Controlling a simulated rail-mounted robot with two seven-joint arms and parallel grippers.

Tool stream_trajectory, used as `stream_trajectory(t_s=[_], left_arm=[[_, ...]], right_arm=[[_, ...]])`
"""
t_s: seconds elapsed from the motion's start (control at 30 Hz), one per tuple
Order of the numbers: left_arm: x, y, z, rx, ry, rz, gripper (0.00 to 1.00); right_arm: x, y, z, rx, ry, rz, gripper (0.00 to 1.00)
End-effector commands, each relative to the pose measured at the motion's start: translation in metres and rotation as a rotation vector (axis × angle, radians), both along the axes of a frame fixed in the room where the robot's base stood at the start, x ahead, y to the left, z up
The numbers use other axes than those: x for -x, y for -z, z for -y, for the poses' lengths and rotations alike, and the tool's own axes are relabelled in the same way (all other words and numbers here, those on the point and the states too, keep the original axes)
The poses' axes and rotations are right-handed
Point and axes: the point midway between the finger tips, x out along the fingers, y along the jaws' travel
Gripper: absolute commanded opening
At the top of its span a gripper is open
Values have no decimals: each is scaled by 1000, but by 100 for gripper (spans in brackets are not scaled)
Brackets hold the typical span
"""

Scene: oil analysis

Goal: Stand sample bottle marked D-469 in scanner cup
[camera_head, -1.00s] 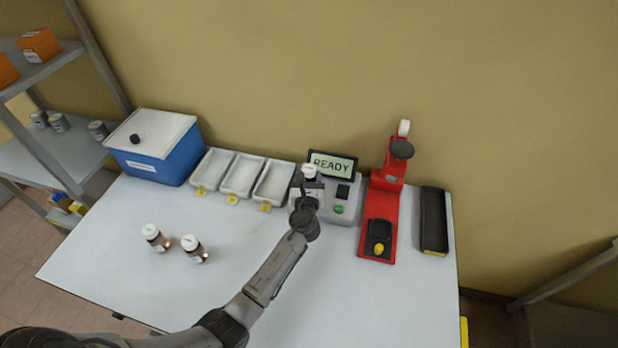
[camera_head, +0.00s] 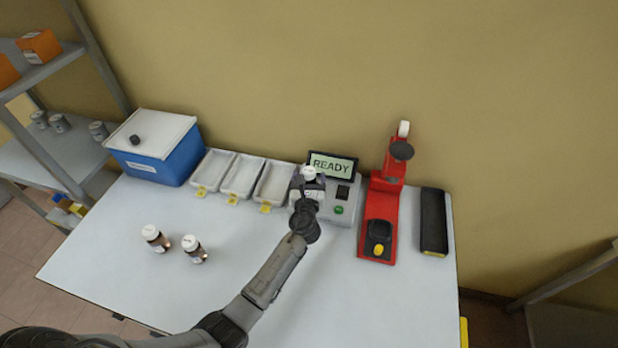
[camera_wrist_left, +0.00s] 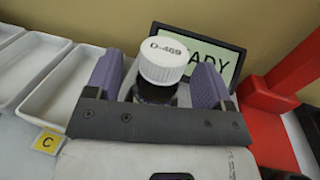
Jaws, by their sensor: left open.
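The sample bottle marked D-469 (camera_wrist_left: 163,68) has a white cap and a dark body, and looks upright between the spread fingers of my left gripper (camera_wrist_left: 157,85). In the head view its white cap (camera_head: 309,173) shows at the scanner (camera_head: 342,209), in front of the screen that reads READY (camera_head: 333,165). My left gripper (camera_head: 308,185) is open around the bottle, with a gap to each finger in the wrist view. The scanner cup and the bottle's base are hidden behind the gripper. My right gripper is not in view.
Two other white-capped brown bottles (camera_head: 152,237) (camera_head: 192,247) stand on the table at left. White trays (camera_head: 243,176) with yellow tags and a blue box (camera_head: 156,160) line the back. A red stand (camera_head: 379,220) and a black tray (camera_head: 433,222) are at right. The front table is clear.

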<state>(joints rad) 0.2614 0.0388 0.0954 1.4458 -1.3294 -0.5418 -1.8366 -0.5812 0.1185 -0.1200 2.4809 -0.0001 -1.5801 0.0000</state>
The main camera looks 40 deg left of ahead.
Motion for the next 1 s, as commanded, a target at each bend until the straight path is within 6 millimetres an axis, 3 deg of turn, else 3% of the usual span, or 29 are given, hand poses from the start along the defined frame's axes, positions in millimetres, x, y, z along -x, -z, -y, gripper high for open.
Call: stream_trajectory(t_s=[0.5,0.7,1.0], left_arm=[[76,3,54,2,1,-4,75],[89,3,64,1,0,-3,75],[92,2,67,1,0,-3,75]], right_arm=[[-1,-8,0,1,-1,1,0],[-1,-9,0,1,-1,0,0],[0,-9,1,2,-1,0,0]])
